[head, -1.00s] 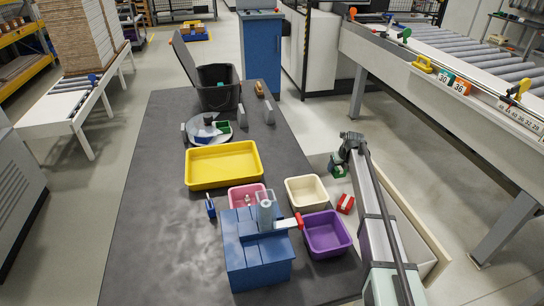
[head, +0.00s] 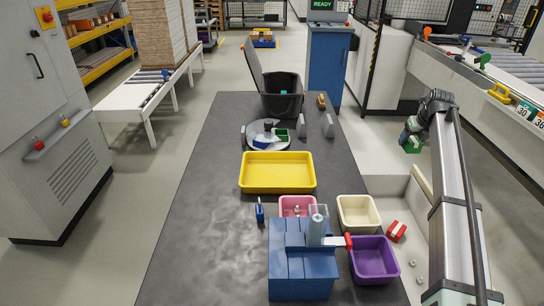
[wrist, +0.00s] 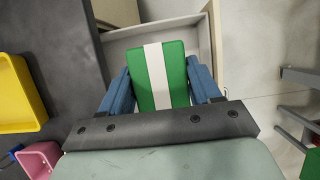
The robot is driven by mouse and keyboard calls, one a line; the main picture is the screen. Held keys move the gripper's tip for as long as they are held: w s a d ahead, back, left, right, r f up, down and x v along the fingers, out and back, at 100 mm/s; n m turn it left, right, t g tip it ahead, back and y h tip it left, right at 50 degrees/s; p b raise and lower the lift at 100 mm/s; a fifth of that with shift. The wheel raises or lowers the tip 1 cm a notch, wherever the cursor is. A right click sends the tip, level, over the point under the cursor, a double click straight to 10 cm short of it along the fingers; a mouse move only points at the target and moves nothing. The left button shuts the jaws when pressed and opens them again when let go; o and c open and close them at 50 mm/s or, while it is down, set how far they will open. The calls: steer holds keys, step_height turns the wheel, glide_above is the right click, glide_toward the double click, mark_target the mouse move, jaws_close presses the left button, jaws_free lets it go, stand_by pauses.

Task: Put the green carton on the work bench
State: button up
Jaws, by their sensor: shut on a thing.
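The green carton (wrist: 178,82) has a white stripe and sits between the two blue fingers of my gripper (wrist: 163,88) in the wrist view. My gripper (head: 409,138) is shut on it. In the head view the carton (head: 413,147) hangs in the air to the right of the work bench, partly hidden by the gripper. The work bench (head: 190,235) is the long dark grey table in the middle. The carton is clear of its right edge.
A pale open bin (head: 424,186) stands right of the bench, with a red carton (head: 396,231) in it. On the bench are a yellow tray (head: 278,187), pink, cream and purple (head: 374,272) tubs, a blue box-like fixture and a black bucket (head: 282,104). The bench's left side is bare.

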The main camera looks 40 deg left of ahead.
steer(key=r, duration=0.2)
steer(key=shift+s+a+r, duration=0.2)
steer(key=shift+s+r, duration=0.05)
steer(key=shift+r, duration=0.05)
steer(key=s+a+n+g+y, duration=0.15)
steer(key=s+a+n, duration=0.25)
steer(key=s+a, duration=0.45)
steer(key=s+a+n+g, duration=0.2)
steer(key=s+a+n, duration=0.3)
steer(key=s, duration=0.6)
glide_toward(338, 181)
steer(key=shift+x, duration=2.7)
steer(key=shift+s+f, duration=0.15)
steer(key=o, duration=1.1)
